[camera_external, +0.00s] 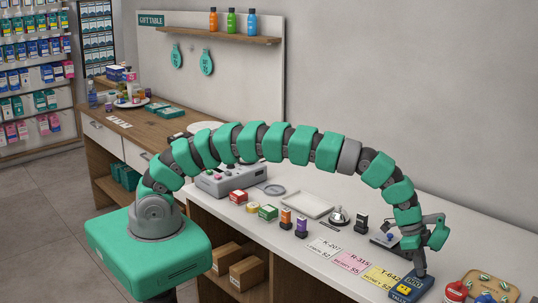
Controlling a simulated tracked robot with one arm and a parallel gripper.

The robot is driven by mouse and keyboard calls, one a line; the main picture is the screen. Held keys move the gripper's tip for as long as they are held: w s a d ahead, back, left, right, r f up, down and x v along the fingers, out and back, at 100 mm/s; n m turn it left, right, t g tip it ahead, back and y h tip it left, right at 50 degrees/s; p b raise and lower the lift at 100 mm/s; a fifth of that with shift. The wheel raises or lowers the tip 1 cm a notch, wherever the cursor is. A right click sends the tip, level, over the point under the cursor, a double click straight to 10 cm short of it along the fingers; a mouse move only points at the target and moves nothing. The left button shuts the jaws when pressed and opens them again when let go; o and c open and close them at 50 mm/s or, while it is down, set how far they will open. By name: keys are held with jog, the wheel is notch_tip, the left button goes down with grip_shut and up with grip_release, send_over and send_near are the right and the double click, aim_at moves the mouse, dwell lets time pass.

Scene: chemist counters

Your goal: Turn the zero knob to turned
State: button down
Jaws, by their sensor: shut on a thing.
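A small blue device (408,291) with a yellow-edged label lies on the white counter (347,268) at the lower right. My gripper (420,273) points down onto the top of this device, with its dark fingertips at the surface. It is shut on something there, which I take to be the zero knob. The fingers hide the knob, so its shape and how far it is turned cannot be seen.
Yellow, pink and white cards (325,247) lie left of the device. A red item (456,291) and a board with green pieces (487,288) are close on its right. A bell (338,216), a tray (303,205) and a grey console (231,180) stand farther back.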

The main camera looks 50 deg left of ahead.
jog(key=m, duration=0.1)
jog(key=m+g, duration=0.1)
jog(key=m, duration=0.2)
jog(key=shift+w+g, duration=0.25)
jog(key=shift+g, duration=0.15)
jog(key=shift+w+m+g, duration=0.1)
jog(key=shift+m+g, duration=0.4)
jog(key=shift+m, duration=1.1)
jog(key=shift+p, duration=0.3)
jog(key=c, duration=1.3)
grip_release()
jog(key=shift+o, duration=0.2)
jog(key=v, duration=1.3)
jog(key=shift+w+r+m, duration=0.15)
jog(key=shift+r+m, duration=0.15)
jog(key=shift+r, duration=0.05)
